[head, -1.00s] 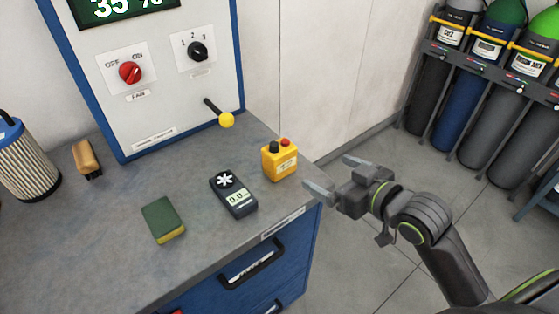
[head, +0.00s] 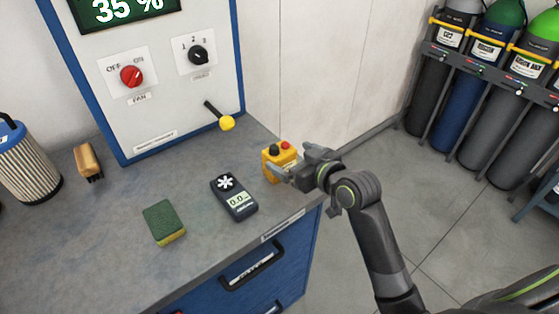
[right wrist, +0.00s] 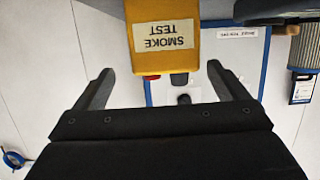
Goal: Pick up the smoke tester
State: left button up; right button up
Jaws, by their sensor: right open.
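The smoke tester is a small yellow box (head: 271,162) with a black and a red button on top. It stands on the bench near its right corner. In the right wrist view the yellow box (right wrist: 163,55) carries an upside-down label reading "SMOKE TEST". My right gripper (head: 290,164) is open and reaches in from the right, partly covering the box's right side in the head view. In the right wrist view its fingertips (right wrist: 160,72) are spread, one to either side of the box's near end. I cannot tell whether they touch it. My left gripper is not in view.
An anemometer-like meter (head: 234,198) lies left of the smoke tester, with a green-yellow sponge (head: 164,222) farther left. A brush (head: 88,161) and filter cartridge (head: 27,160) stand farther left. A yellow-knobbed lever (head: 227,122) juts from the control panel (head: 165,115) behind. Gas cylinders (head: 485,75) stand right.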

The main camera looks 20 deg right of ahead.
aim_at(284, 154)
jog(key=x, duration=0.3)
jog(key=shift+w+a+r+p, duration=0.15)
jog(key=shift+w+a+p, duration=0.05)
jog(key=shift+a+p, duration=0.25)
jog(key=shift+w+a+f, duration=0.15)
jog(key=shift+w+f, duration=0.1)
jog(key=shift+w, duration=0.3)
jog(key=shift+r, duration=0.1)
jog(key=c, duration=1.5)
